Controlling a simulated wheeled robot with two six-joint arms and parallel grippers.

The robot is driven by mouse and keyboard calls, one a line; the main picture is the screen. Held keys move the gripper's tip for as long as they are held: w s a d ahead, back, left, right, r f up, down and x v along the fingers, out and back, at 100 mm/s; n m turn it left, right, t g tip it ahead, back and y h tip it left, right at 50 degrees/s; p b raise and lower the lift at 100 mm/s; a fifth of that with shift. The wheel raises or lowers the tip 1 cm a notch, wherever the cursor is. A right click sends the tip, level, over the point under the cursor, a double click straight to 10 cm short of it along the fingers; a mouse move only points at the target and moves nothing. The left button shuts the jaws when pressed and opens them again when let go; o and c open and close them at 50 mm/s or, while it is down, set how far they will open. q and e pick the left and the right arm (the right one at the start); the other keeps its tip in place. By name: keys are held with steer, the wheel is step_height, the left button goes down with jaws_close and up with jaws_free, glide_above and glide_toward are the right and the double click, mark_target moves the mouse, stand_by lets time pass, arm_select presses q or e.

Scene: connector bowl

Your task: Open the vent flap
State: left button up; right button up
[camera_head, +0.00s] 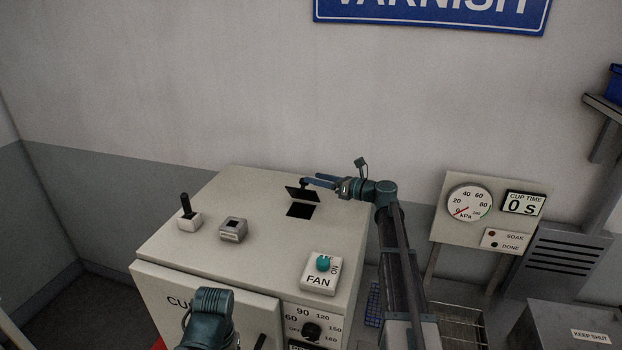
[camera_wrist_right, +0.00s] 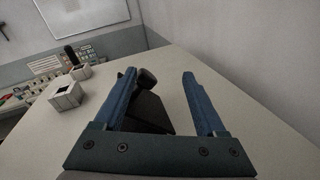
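The vent flap (camera_head: 302,193) is a dark plate on top of the pale cabinet (camera_head: 262,188). It stands tilted up at the back of a black square opening (camera_head: 300,210). My right gripper (camera_head: 308,182) is at the flap's raised edge. In the right wrist view, its blue fingers (camera_wrist_right: 160,74) are apart, with the dark flap (camera_wrist_right: 150,112) and its rounded knob (camera_wrist_right: 147,77) between them, close to the left finger. I cannot tell whether that finger touches the knob. My left arm shows at the bottom of the head view, but its gripper is not in view.
A gauge panel (camera_head: 470,240) reading 0 s is to the right. The top between these fittings is clear.

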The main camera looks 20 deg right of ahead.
steer(key=v, duration=0.4)
steer(key=shift+d+r+p, duration=0.25)
steer(key=shift+r+p, duration=0.05)
steer(key=shift+p, duration=0.1)
steer(key=f+v, duration=0.1)
steer(key=v, duration=1.2)
steer(key=shift+s+d+r+p, duration=0.3)
steer(key=shift+d+r+p, duration=0.05)
steer(key=shift+r+p, duration=0.15)
